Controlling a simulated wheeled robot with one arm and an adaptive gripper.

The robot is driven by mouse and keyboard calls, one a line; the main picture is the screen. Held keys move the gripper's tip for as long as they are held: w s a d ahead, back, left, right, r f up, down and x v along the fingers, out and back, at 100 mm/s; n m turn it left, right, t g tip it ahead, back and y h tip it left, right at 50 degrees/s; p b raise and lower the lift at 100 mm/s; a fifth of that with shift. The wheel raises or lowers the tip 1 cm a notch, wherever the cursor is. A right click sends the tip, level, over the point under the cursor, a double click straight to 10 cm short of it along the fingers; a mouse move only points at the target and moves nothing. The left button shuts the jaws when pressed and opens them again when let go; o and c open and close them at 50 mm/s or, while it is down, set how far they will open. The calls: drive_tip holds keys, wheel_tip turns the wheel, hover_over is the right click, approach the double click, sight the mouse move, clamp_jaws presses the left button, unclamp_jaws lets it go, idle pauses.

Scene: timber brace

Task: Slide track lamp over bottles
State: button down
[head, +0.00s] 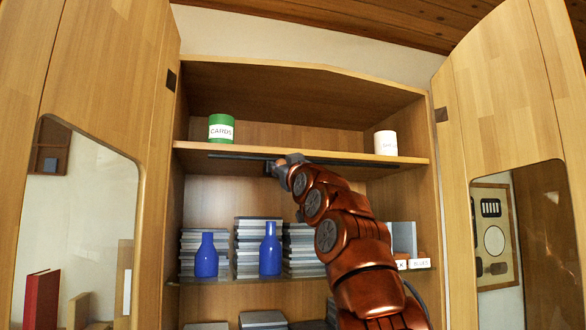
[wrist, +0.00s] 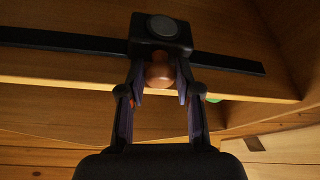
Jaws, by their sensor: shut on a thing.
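A black track (head: 235,156) runs under the upper shelf; it also shows in the wrist view (wrist: 60,40). The track lamp (wrist: 160,33), a dark block with a round grey disc, sits on the track. My gripper (wrist: 160,84) is shut on the lamp's round brown knob (wrist: 159,75). In the head view my gripper (head: 279,166) is at the track and mostly hides the lamp. Two blue bottles, a left one (head: 206,259) and a right one (head: 270,251), stand on the lower shelf. In the picture my gripper is above and slightly right of the right bottle.
The upper shelf (head: 300,154) holds a green can labelled CARDS (head: 221,128) and a white can (head: 386,143). Stacks of grey books (head: 303,250) stand behind the bottles. Open cabinet doors flank both sides, the left (head: 110,90) and the right (head: 500,100).

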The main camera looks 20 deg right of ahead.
sight(266, 162)
drive_tip(key=shift+w+a, duration=0.2)
drive_tip(key=shift+a, duration=1.35)
drive_tip(key=shift+a+r+p, duration=0.15)
drive_tip(key=shift+a+p, duration=0.15)
drive_tip(key=shift+a, duration=0.35)
drive_tip(key=w+a+p, duration=0.1)
drive_tip(key=a+p, duration=0.4)
drive_tip(key=a, duration=0.5)
drive_tip(key=shift+a, duration=0.15)
drive_tip(key=shift+a, duration=0.1)
drive_tip(key=c, duration=1.2)
unclamp_jaws()
drive_tip(key=o, duration=0.3)
drive_tip(key=shift+w+a, duration=0.1)
drive_tip(key=shift+a, duration=0.05)
drive_tip(key=shift+o, duration=0.6)
